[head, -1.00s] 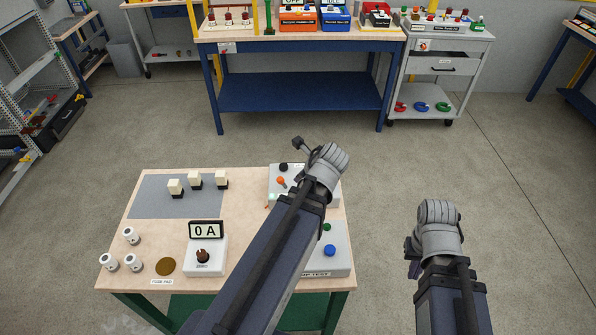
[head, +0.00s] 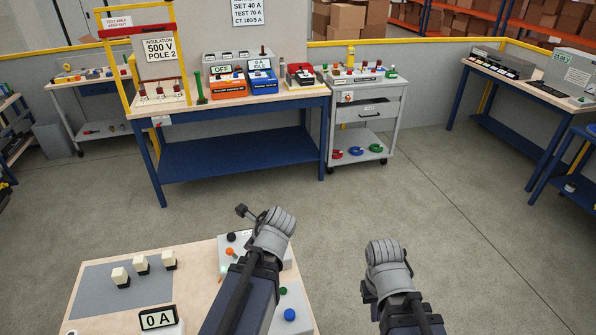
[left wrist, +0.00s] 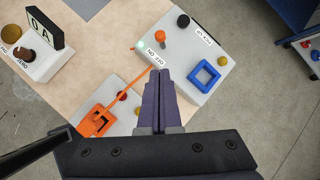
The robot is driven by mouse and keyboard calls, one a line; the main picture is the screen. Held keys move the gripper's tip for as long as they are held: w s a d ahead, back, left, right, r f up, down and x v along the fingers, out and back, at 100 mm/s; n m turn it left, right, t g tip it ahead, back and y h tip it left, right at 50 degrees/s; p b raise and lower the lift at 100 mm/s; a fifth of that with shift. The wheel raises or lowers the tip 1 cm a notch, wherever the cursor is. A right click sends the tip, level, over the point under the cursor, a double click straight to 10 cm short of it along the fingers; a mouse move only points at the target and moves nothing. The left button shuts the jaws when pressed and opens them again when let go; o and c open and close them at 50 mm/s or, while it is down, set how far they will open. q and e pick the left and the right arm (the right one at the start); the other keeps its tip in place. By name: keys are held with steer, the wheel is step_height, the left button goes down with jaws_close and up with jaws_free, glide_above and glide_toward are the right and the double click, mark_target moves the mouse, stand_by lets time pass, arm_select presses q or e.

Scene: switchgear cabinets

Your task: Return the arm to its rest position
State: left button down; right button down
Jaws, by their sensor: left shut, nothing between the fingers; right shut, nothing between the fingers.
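My left arm reaches over the near table in the head view, with its grey wrist (head: 272,232) above the white boxes. Its fingers are hidden there. In the left wrist view my left gripper (left wrist: 160,73) is shut and empty, its dark fingers together above the edge of a white box (left wrist: 183,52). That box carries a blue square frame (left wrist: 204,75), a black knob and a yellow button. My right gripper (head: 368,293) is shut and empty, pointing down over the floor right of the table, partly hidden by its wrist (head: 387,256).
The near table (head: 199,262) holds pale blocks on a grey mat (head: 95,290) and a "0 A" meter (head: 158,318). A blue workbench (head: 235,152) and grey cart (head: 367,111) stand beyond open floor.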

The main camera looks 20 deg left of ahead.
arm_select(q)
steer(key=s+d+f+n+g+h+b, duration=0.1)
steer(key=s+d+f+n+b, duration=0.1)
steer(key=d+n, duration=0.3)
steer(key=s+d+f+n+g+h+b, duration=0.1)
steer(key=s+d+f+n+h+b, duration=0.1)
steer(key=d, duration=0.9)
steer(key=s+d+f+n+g+h+b, duration=0.1)
steer(key=s+d+f+n, duration=0.3)
steer(key=d+n, duration=0.4)
steer(key=shift+s+d+f+n+h+b, duration=0.35)
steer(key=shift+f+n+h, duration=0.2)
steer(key=shift+f, duration=0.3)
